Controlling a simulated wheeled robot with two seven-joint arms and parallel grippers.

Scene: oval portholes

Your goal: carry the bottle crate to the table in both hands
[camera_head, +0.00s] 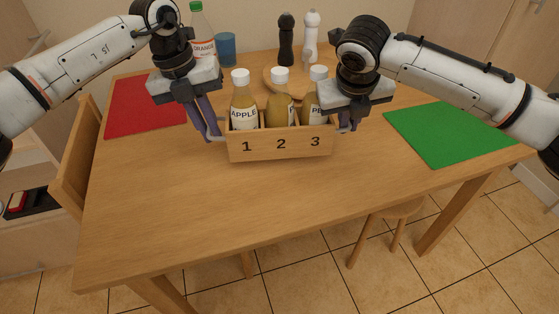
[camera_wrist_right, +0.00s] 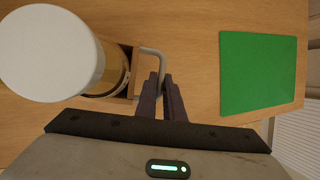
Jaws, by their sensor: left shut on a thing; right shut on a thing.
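The wooden bottle crate (camera_head: 262,151), marked 1, 2 and 3, is level over the middle of the table (camera_head: 200,215); I cannot tell if its base touches the top. It holds an APPLE bottle (camera_head: 244,110) at 1, a second bottle (camera_head: 280,112) at 2 and a third bottle (camera_head: 316,110) at 3, all upright with white caps. My left gripper (camera_head: 214,136) is shut on the crate's left-end handle. My right gripper (camera_head: 346,127) is shut on the right-end handle; the right wrist view shows its fingers closed on the grey handle (camera_wrist_right: 152,52).
A red mat (camera_head: 145,106) lies at left and a green mat (camera_head: 448,132) at right. The table front is clear.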

